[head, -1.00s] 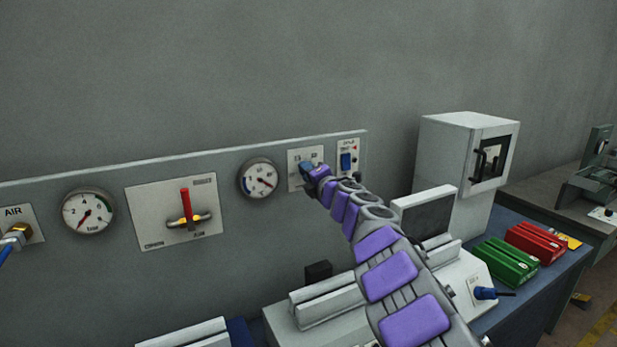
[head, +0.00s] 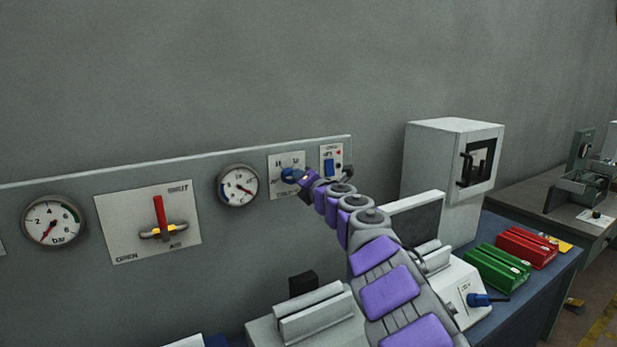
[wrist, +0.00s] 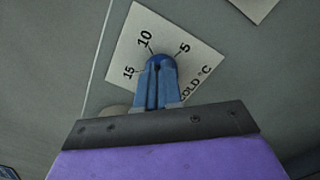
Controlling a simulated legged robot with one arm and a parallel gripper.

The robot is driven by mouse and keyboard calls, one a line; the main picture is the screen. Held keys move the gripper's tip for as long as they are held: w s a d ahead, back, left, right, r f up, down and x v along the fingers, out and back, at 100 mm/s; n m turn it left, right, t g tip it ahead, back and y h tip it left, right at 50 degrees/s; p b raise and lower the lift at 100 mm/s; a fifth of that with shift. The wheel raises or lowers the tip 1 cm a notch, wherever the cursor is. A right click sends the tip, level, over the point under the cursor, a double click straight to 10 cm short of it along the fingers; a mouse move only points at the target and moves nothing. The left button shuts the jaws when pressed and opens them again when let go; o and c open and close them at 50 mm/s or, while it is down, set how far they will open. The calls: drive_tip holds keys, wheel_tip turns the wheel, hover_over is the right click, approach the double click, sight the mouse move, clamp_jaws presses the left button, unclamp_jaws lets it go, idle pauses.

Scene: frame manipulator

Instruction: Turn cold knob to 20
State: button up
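The cold knob (wrist: 161,61) is round and blue, on a white dial plate (wrist: 133,45) marked 15, 10, 5 and "COLD °C" in the wrist view. A 20 mark is not visible; my gripper covers the lower part of the dial. My gripper (wrist: 160,72) has blue fingers close together with a narrow dark slit between them. Their tips overlap the knob and appear shut on it, though the contact is partly hidden. In the head view, my gripper (head: 297,176) is at the blue knob on the plate (head: 276,161).
A bench with a white cabinet (head: 430,165) and red and green boxes (head: 497,268) is below right.

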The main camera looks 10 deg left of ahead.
drive_tip(key=o, duration=0.6)
wheel_tip(320, 180, down, 2)
drive_tip(key=shift+a+f, duration=0.1)
drive_tip(key=shift+a, duration=0.05)
drive_tip(key=shift+o, duration=0.9)
drive_tip(key=shift+w+f+b, duration=0.1)
drive_tip(key=shift+b, duration=0.4)
drive_tip(key=shift+s+a+r+g+b, duration=0.2)
drive_tip(key=shift+s+a+g+b, duration=0.1)
drive_tip(key=shift+s+a+b, duration=0.75)
drive_tip(key=shift+w+d+r+b+v, duration=0.1)
drive_tip(key=shift+w+d+b+v, duration=0.25)
drive_tip(key=shift+v, duration=2.4)
drive_tip(key=shift+w+d+r+b+v, duration=0.15)
drive_tip(key=shift+d+b+v, duration=0.3)
drive_tip(key=shift+v, duration=2.35)
drive_tip(key=shift+w+d+b+v, duration=0.3)
drive_tip(key=shift+d+v, duration=0.1)
drive_tip(key=shift+v, duration=2.35)
